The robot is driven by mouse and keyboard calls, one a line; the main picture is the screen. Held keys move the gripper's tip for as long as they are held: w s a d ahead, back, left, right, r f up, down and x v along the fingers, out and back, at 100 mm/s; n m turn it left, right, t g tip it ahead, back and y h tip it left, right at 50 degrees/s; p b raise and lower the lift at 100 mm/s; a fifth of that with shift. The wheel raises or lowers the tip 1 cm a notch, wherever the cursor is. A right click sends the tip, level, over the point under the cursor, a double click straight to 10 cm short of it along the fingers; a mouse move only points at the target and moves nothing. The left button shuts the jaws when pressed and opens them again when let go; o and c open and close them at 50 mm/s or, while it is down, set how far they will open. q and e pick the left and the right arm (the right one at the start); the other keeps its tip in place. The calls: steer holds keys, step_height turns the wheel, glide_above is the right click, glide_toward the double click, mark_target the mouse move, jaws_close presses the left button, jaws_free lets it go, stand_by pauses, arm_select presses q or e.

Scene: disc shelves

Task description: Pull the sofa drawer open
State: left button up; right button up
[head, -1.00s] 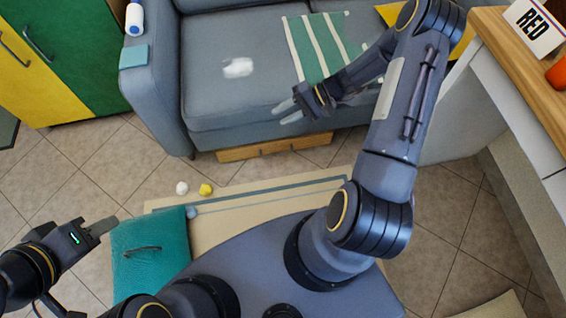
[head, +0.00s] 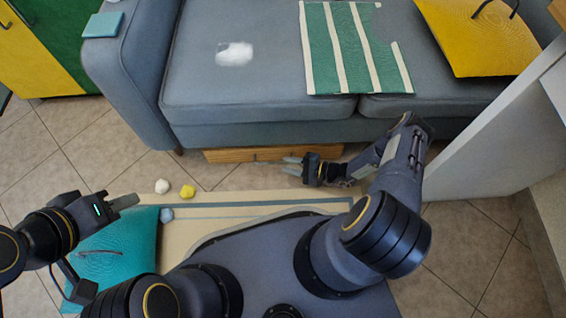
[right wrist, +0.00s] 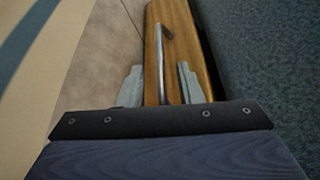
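The sofa drawer (head: 232,155) is a low wooden front under the grey sofa (head: 270,95). It also fills the upper middle of the right wrist view (right wrist: 178,40). A metal bar handle (right wrist: 160,62) runs along it. My right gripper (head: 290,165) is low in front of the drawer. In the right wrist view (right wrist: 158,85) its fingers are open, one on each side of the handle, with gaps between them and the bar. My left gripper (head: 124,202) is empty above the teal cushion; its finger spacing cannot be judged.
A teal cushion (head: 120,245) lies on the floor below my left arm. A white ball (head: 162,186) and a yellow ball (head: 187,191) lie near the beige rug (head: 230,205). A white panel (head: 490,130) stands to the right. Tile floor left of the drawer is clear.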

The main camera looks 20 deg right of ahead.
mark_target(279, 163)
steer(key=shift+b+x, duration=0.4)
steer(key=shift+x, duration=1.45)
jaws_close()
